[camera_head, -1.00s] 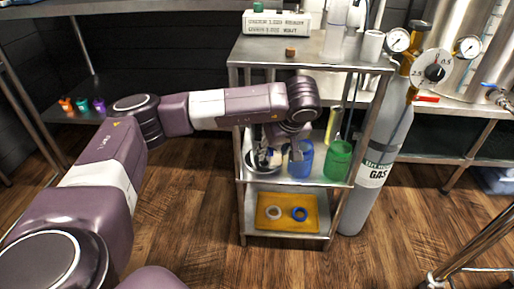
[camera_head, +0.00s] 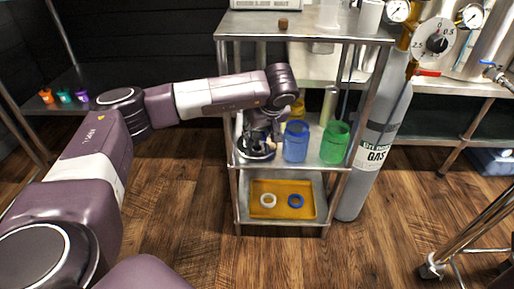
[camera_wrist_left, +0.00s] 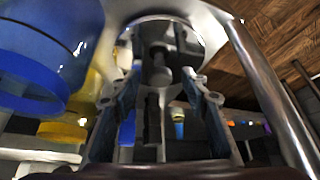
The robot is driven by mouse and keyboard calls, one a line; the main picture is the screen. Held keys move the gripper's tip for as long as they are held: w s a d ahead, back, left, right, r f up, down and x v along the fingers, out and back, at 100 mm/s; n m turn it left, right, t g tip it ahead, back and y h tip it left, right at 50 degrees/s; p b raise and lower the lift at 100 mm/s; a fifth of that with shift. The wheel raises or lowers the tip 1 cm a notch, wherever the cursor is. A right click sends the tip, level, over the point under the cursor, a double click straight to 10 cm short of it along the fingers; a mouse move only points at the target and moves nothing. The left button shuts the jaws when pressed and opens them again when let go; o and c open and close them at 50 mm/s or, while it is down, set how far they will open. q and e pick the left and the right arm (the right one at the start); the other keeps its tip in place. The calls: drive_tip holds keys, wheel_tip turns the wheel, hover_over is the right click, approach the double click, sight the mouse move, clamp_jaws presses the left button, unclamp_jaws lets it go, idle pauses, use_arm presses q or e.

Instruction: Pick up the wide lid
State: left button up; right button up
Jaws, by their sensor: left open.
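The wide lid (camera_head: 257,155) looks like a round, shiny metal piece with a dark inside, at the left end of the cart's middle shelf. It also shows in the left wrist view as a bright round rim (camera_wrist_left: 205,32) around a dark knob-like part. My left gripper (camera_head: 260,139) points down over it and partly hides it. In the left wrist view the two fingers of my left gripper (camera_wrist_left: 165,78) stand apart, one on each side of the dark part. I cannot tell whether they touch it. My right gripper is not in view.
A blue jar (camera_head: 296,143) stands close right of my left gripper, with a green jar (camera_head: 335,143) beyond it and a yellow jar (camera_head: 298,108) behind. The top shelf (camera_head: 255,27) is above. A yellow tray (camera_head: 282,212) with two rings lies below. A gas cylinder (camera_head: 372,165) stands right.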

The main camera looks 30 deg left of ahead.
use_arm(q)
clamp_jaws()
idle(0.3)
drive_tip(key=shift+r, duration=0.1)
idle(0.4)
